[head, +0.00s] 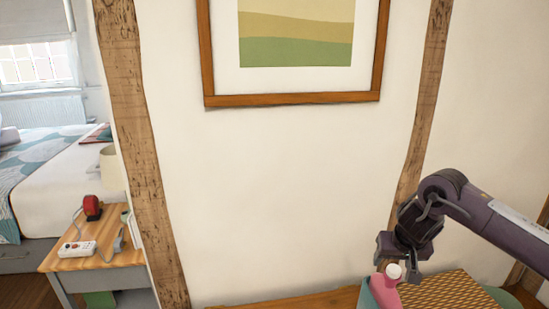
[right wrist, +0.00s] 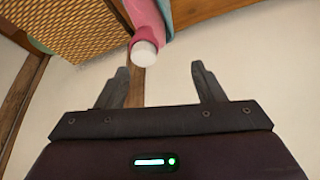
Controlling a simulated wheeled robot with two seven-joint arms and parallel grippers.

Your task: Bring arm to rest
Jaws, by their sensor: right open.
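My right arm (head: 500,213) comes in from the right in the head view. Its gripper (head: 397,271) points down just above a pink bottle (head: 385,289) with a white cap. In the right wrist view the gripper (right wrist: 163,86) shows two dark fingers spread apart, with nothing held between them. The white cap (right wrist: 144,53) of the pink bottle (right wrist: 146,18) shows beyond the fingertips. My left gripper is in neither view.
A woven yellow-brown box (head: 445,291) stands beside the bottle on a wooden surface (head: 300,301) against the wall. A framed picture (head: 292,99) hangs above. At left, a bedside table (head: 128,252) holds a white power strip (head: 77,248) and a red item (head: 92,207). A bed (head: 65,185) lies behind.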

